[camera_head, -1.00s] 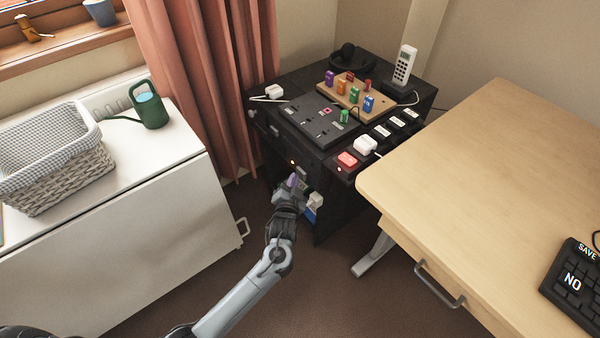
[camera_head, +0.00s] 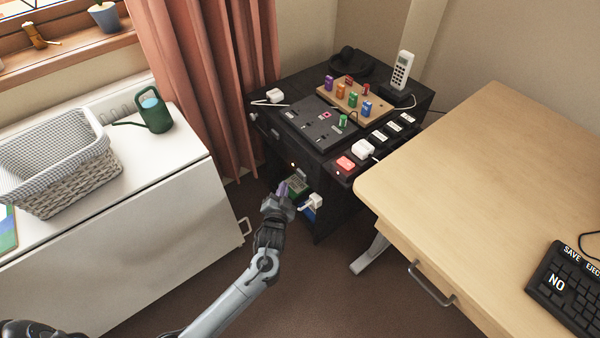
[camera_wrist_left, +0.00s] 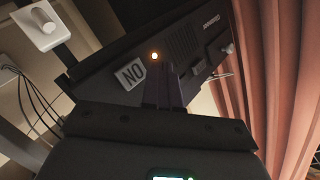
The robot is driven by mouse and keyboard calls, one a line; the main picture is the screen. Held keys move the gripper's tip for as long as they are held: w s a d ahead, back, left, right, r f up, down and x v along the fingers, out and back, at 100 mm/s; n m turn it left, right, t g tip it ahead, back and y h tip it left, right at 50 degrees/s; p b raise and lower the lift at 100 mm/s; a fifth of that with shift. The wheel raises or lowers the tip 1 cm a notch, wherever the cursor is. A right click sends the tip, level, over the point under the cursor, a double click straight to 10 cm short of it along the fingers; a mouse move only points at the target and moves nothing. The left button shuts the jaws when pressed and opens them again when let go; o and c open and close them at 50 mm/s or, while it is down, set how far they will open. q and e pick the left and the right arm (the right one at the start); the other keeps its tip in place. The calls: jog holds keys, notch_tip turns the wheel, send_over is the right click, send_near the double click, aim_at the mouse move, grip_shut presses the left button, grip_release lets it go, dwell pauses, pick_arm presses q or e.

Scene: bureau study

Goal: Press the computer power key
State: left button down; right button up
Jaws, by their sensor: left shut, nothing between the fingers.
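The black computer cabinet (camera_head: 335,205) stands between the curtain and the wooden desk. In the left wrist view its front panel has a light grey key (camera_wrist_left: 131,73) whose lettering looks like "NO", perhaps "ON" seen upside down. My left gripper (camera_head: 282,188) is shut and empty, low in front of the panel. Its fingertips (camera_wrist_left: 164,85) appear beside the grey key in the wrist view; I cannot tell whether they touch the panel. My right gripper is not in view.
The wooden desk (camera_head: 480,170) is close on the right. A white cabinet (camera_head: 130,230) with a basket stands left.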

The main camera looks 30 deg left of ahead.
pick_arm(q)
jog(key=shift+s+a+p, duration=0.25)
jog(key=shift+s+p, duration=0.15)
jog(key=shift+s, duration=0.4)
